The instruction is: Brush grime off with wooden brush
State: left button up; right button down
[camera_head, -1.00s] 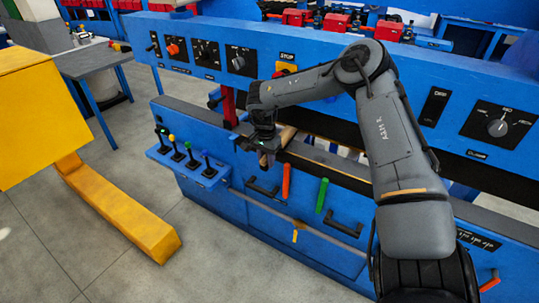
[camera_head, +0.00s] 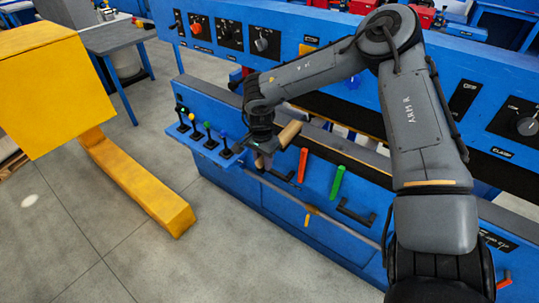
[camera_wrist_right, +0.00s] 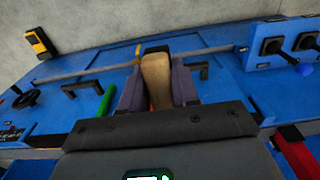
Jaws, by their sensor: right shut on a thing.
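The wooden brush shows as a tan wooden piece (camera_head: 290,134) at my right gripper, beside the blue panel's front ledge. In the right wrist view the brush (camera_wrist_right: 157,78) stands between the two dark fingers. My right gripper (camera_head: 265,160) is shut on it, above the front of the panel, between the small levers and the red-orange handle. The brush's bristles are hidden. I cannot make out any grime in these frames. My left gripper is in neither view.
The blue panel (camera_head: 235,178) carries a red-orange handle (camera_head: 302,165), a green handle (camera_head: 338,182) and a black pull handle (camera_head: 355,212). Several ball-topped levers (camera_head: 209,137) stand left of the gripper. Knobs (camera_head: 196,27) line the upper panel.

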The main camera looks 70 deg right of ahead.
jog(key=shift+w+a+r+b, duration=0.1)
jog(key=shift+w+a, duration=0.1)
jog(key=shift+a, duration=0.7)
jog(key=shift+w+a+r+b, duration=0.1)
jog(key=shift+w+a, duration=0.1)
jog(key=shift+a, duration=0.7)
jog(key=shift+w+a+r+b, duration=0.1)
jog(key=shift+w+a, duration=0.1)
jog(key=shift+a, duration=0.7)
jog(key=shift+d, duration=0.15)
